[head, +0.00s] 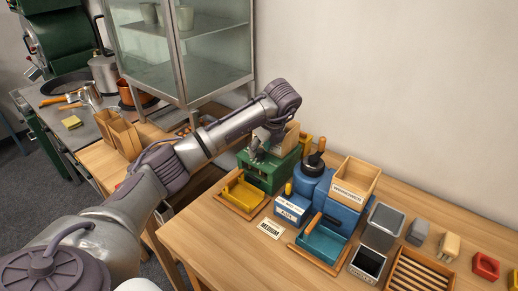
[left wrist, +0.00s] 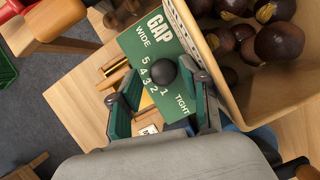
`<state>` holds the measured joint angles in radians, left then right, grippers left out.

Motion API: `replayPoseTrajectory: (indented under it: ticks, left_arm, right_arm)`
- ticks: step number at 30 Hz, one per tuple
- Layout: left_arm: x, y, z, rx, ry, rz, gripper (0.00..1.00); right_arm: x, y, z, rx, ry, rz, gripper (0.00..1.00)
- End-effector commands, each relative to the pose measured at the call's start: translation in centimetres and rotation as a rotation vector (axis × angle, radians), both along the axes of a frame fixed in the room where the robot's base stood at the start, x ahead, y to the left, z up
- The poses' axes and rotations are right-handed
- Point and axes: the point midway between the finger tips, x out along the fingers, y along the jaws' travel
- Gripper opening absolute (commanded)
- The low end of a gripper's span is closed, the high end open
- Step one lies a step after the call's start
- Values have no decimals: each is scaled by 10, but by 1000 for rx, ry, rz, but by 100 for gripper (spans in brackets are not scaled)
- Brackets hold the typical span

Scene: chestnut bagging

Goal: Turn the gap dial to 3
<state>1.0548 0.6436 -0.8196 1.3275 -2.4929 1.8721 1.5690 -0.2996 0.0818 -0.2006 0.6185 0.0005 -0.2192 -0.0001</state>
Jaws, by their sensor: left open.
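The gap dial is a round black knob (left wrist: 164,72) on a green panel (left wrist: 137,47) marked GAP, WIDE, TIGHT and 5 to 1, in the left wrist view. No pointer mark on the knob is clear to me, so I cannot tell its setting. My left gripper (left wrist: 164,101) is open, with one finger either side of the knob's lower side; I cannot tell if they touch it. In the head view my left gripper (head: 259,148) is at the green machine (head: 267,178), and the dial is hidden. My right gripper is not in view.
A wooden hopper (left wrist: 262,98) of chestnuts is right beside the dial. A yellow tray (head: 243,194), blue machine (head: 343,210) with a wooden box (head: 355,180), and teal tray (head: 321,241) crowd the table. A MEDIUM card (head: 271,228) lies in front, with bare wood around it.

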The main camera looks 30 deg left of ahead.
Motion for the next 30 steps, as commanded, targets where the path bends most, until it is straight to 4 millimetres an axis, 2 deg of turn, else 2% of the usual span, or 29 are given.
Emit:
replayPoseTrajectory:
  ticks: [1, 6, 13, 30]
  left_arm:
    - [2, -4, 10, -2, -15, -5, 56]
    - [-2, -13, 36, -2, -16, -4, 56]
    - [-8, -21, 62, 2, -11, -1, 56]
    - [-11, -23, 66, 1, -4, 2, 56]
  right_arm:
    - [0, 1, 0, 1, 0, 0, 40]
    - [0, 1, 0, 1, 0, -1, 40]
    - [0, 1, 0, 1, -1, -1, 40]
    - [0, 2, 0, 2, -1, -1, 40]
